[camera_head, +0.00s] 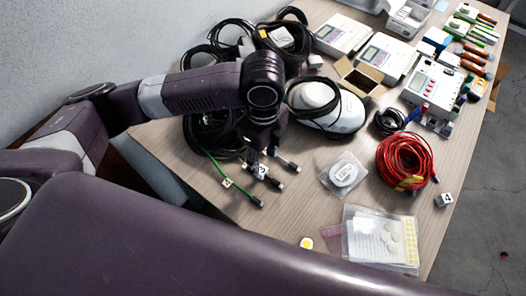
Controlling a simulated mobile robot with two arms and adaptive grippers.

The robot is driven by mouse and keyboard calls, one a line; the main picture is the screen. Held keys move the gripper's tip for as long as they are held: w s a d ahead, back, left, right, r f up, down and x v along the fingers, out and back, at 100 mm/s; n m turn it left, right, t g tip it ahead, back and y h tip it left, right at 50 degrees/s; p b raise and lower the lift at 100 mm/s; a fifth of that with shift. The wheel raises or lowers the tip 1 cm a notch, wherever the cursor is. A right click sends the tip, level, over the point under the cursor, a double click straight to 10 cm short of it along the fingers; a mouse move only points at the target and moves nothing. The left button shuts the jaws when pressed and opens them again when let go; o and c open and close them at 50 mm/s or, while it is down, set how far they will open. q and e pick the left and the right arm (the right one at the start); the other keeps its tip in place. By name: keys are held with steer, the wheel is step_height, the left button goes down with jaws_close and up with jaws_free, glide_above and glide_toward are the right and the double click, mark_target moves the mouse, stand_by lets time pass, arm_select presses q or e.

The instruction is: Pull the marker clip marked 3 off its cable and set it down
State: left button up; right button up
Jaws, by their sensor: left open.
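My left gripper (261,154) points down over the ends of several cables at the table's left front and is open. A white marker clip (262,171) sits on a dark cable just below its fingertips. Its mark is too small to read surely, and the gripper partly covers the cables here. Another white marker clip (227,183) is on a green cable (214,168) to the left; its mark is also unclear. A white clip marked 4 (444,200) lies loose on the table at the right. My right gripper is not in view.
Black cable coils (212,134) lie behind and left of the gripper. A white rounded device (345,112), a bagged white disc (343,173), a red cable coil (403,158) and bagged sheets (366,252) stand to the right. Bare wooden table (288,212) shows in front.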

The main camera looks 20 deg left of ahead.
mark_target(263, 170)
arm_select(q)
steer(key=shift+f, duration=3.15)
jaws_close()
